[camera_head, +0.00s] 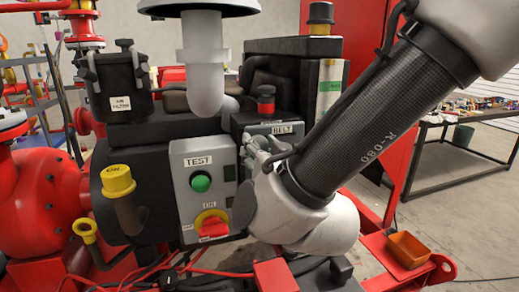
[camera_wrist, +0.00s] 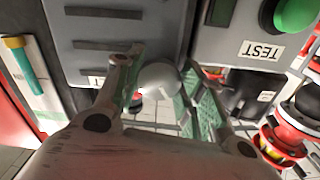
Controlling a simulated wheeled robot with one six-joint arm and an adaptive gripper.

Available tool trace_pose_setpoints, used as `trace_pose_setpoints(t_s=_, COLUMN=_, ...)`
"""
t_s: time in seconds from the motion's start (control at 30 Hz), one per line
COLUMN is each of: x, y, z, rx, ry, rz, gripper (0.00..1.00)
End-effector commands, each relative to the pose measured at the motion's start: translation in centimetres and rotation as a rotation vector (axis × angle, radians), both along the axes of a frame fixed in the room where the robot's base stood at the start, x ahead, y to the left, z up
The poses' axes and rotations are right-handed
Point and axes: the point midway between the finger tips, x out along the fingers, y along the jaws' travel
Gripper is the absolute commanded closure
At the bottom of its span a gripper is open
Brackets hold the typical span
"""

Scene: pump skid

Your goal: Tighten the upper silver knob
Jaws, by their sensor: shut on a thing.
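The upper silver knob (camera_wrist: 160,77) is a round, smooth grey cap seen between my fingers in the wrist view. My gripper (camera_wrist: 161,84) has one finger on each side of it and is shut on it. The fingers have green inner pads. In the head view my gripper (camera_head: 262,146) is at the machine's front, just below the BELT label (camera_head: 274,129) and right of the TEST panel. There the knob is hidden or too small to make out among the fingers.
The grey TEST panel (camera_head: 222,163) with a green button (camera_head: 201,182) and a red-yellow rotary switch (camera_head: 212,226) stands close left of my gripper. An orange bin (camera_head: 408,250) sits lower right. Red hoses run below.

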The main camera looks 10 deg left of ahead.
Motion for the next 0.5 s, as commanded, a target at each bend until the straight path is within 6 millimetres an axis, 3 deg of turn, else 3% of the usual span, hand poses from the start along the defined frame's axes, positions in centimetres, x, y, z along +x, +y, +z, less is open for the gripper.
trace_pose_setpoints(t_s=0.5, x=0.07, y=-0.15, z=-0.06, rx=-0.419, ry=-0.255, rz=0.0, gripper=0.85)
